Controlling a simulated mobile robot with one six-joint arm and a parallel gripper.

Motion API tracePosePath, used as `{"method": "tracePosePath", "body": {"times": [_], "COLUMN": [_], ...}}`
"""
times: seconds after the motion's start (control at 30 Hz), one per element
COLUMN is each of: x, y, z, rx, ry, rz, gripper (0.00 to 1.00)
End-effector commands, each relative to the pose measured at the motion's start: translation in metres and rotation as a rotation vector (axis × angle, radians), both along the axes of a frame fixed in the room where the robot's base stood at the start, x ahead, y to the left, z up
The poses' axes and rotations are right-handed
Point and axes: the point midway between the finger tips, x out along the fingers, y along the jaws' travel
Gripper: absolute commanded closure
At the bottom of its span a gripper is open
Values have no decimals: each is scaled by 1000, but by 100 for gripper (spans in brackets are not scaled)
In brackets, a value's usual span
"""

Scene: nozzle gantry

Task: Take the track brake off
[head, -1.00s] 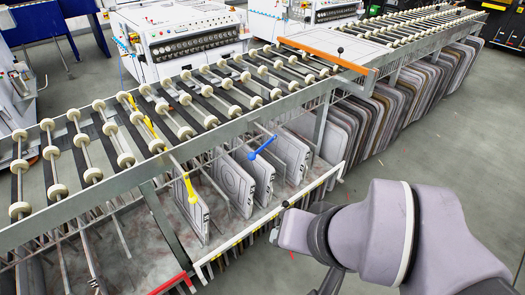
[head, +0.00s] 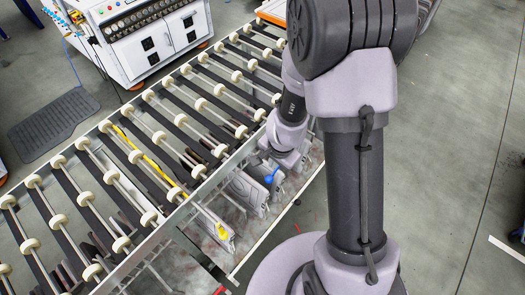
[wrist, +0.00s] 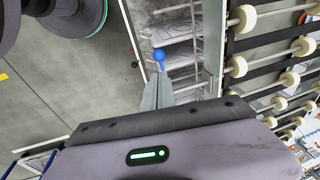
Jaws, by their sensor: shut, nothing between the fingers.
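A lever with a blue ball knob (head: 272,175) stands at the side rail of the roller track, above the racked plates. The knob also shows in the wrist view (wrist: 159,55), just beyond my fingertips. A yellow lever (head: 222,231) sits further left on the same side, with a yellow bar (head: 150,163) running across the rollers. Neither lever carries a readable label here. My gripper (wrist: 159,76) is shut and empty, its fingers pointing at the blue knob. I cannot tell whether they touch it. In the head view my fingers are hidden by my arm.
The roller track (head: 130,170) runs diagonally, with a metal side rail. Plates (head: 248,190) hang in the rack below it. A white control cabinet (head: 150,35) stands behind, beside a dark mat (head: 54,125). The floor (head: 455,160) at the right is open.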

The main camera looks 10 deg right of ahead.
Motion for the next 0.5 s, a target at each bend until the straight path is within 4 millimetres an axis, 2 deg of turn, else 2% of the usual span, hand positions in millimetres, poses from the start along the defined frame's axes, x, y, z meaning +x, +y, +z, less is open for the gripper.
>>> {"method": "tracePosePath", "body": {"times": [0.27, 0.5], "x": [1, 11], "y": [0, 1], "z": [-8, -58], "rx": [1, 1], "ry": [0, 0], "rz": [2, 2], "gripper": [100, 100]}}
